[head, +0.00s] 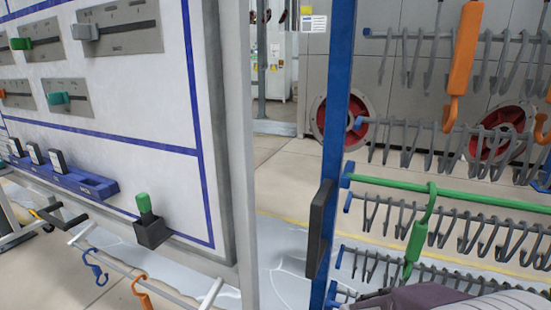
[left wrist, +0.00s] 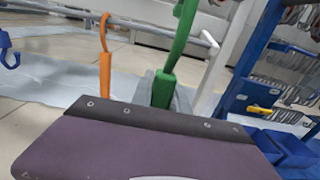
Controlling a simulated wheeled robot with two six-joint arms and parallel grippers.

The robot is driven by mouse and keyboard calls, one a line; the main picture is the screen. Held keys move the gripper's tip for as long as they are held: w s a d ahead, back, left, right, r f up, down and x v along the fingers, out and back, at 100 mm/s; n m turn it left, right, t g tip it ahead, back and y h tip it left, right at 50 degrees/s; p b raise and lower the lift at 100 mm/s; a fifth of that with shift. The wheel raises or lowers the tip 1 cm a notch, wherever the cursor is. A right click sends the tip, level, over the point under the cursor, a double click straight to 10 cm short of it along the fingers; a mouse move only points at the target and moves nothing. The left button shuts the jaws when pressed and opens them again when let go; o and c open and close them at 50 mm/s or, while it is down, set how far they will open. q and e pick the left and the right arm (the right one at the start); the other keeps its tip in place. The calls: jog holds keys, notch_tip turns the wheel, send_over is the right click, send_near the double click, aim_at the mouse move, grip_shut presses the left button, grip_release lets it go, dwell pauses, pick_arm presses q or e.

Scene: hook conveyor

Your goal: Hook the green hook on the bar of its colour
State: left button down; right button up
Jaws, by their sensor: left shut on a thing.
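The green hook (head: 416,240) is upright and slightly tilted at the right of the head view. Its curved upper end overlaps the green bar (head: 490,200); I cannot tell whether it rests on the bar or is just in front of it. My left gripper (head: 398,288) is at the bottom right, shut on the lower part of the hook. In the left wrist view the green hook (left wrist: 164,88) rises from between the grey fingers (left wrist: 182,100), behind the purple gripper body. The hook's upper end is out of that view. My right gripper is not in view.
Grey racks of hooks (head: 440,218) lie above and below the green bar. An orange hook (head: 464,50) hangs above. A blue post (head: 340,110) stands left of the racks. A lower-left rail carries a blue hook (head: 95,268) and an orange hook (head: 141,291).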

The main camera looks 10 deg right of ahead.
pick_arm(q)
jog(key=v, duration=2.3)
jog(key=shift+w+r, duration=0.1)
dwell(0.6)
